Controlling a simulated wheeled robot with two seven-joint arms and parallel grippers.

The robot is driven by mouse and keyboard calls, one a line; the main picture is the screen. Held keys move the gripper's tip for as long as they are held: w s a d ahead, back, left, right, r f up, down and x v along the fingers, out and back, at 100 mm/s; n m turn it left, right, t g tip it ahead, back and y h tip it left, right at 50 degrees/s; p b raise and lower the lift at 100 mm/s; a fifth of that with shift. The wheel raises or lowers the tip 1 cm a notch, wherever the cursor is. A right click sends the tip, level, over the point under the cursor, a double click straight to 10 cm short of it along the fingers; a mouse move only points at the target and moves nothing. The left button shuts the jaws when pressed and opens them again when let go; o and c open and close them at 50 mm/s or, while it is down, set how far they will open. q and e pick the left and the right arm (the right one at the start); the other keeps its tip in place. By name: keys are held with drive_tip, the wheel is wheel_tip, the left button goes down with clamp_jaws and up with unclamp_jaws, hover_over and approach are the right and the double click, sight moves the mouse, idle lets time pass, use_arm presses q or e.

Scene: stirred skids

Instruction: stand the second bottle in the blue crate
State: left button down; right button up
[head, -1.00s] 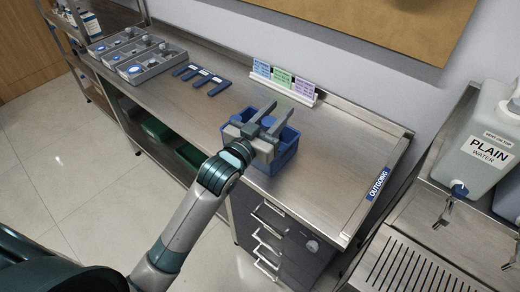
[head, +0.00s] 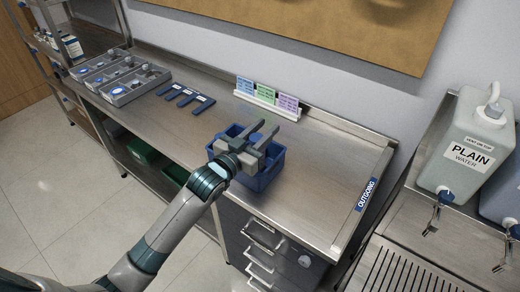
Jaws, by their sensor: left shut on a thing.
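The blue crate (head: 264,181) stands on the steel bench near its front edge, to the left of the outgoing strip. My left gripper (head: 266,130) is over the crate, its two fingers pointing toward the back of the bench. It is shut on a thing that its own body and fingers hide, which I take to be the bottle. I cannot tell how high the bottle is or whether it touches the crate. The crate's inside is largely hidden by the gripper. My right gripper is not in view.
A grey compartment tray (head: 128,84) and several blue skids (head: 185,97) lie at the bench's left. A card holder (head: 268,101) stands at the back. The outgoing area (head: 366,194) is clear. A plain water jug (head: 466,150) stands at the right.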

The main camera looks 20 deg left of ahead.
use_arm(q)
drive_tip(key=shift+f, duration=1.3)
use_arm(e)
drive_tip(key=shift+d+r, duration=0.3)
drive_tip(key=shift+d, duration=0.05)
use_arm(q)
drive_tip(key=shift+f, duration=0.1)
wheel_tip(320, 180, down, 4)
drive_tip(key=shift+p, duration=0.6)
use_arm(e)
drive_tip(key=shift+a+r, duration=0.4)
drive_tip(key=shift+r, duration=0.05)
use_arm(q)
drive_tip(key=c, duration=1.3)
unclamp_jaws()
drive_tip(key=shift+f, duration=0.15)
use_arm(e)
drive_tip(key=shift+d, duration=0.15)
use_arm(q)
drive_tip(key=shift+r, duration=0.2)
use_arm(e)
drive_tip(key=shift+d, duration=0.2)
